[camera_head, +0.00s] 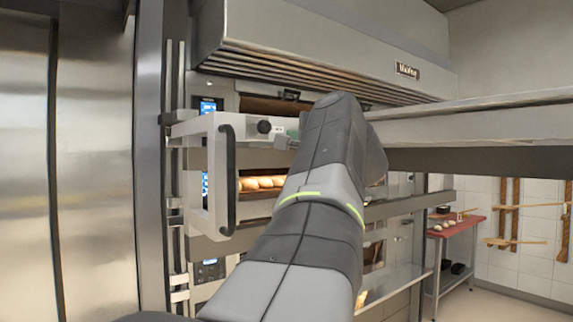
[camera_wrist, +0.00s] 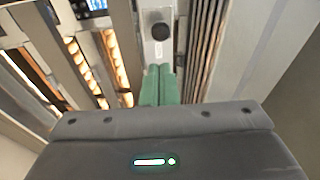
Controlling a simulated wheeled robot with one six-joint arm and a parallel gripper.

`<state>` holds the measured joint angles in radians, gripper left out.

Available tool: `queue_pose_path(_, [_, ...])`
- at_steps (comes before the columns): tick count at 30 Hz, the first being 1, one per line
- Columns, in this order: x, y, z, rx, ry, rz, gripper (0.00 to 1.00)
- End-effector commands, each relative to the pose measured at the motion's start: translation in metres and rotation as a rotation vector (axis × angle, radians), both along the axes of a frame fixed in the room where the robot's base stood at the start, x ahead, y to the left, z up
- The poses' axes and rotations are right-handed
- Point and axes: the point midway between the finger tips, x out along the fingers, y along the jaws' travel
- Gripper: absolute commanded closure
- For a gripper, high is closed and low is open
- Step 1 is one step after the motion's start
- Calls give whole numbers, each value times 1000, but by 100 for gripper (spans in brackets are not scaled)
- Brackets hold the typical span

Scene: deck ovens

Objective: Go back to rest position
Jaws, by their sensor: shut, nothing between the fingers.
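My gripper (camera_wrist: 159,70) shows green fingers pressed together in the wrist view, with nothing between them. The fingers point at a light grey panel with a round black knob (camera_wrist: 160,31). In the head view my arm reaches up and forward across the middle, and the gripper is mostly hidden behind it. Only a bit of green shows beside the arm, just right of the black knob (camera_head: 264,127). I cannot tell whether the fingertips touch the panel.
The deck oven (camera_head: 320,45) fills the middle, with loaves (camera_head: 262,184) on one deck. A pale frame with a black handle (camera_head: 227,180) juts out left of my arm. A long shelf (camera_head: 480,124) extends right. A red-topped table (camera_head: 456,226) stands farther back.

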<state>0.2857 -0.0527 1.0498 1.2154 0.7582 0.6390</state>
Motion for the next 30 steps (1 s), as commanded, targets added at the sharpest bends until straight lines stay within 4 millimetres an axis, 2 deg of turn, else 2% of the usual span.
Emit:
queue_pose_path(10, [0, 0, 0, 0, 0, 0, 100])
queue_pose_path(14, [6, 3, 3, 1, 0, 2, 100])
queue_pose_path(19, [27, 14, 8, 0, 2, 4, 100])
queue_pose_path(30, [90, 42, 22, 0, 2, 3, 100])
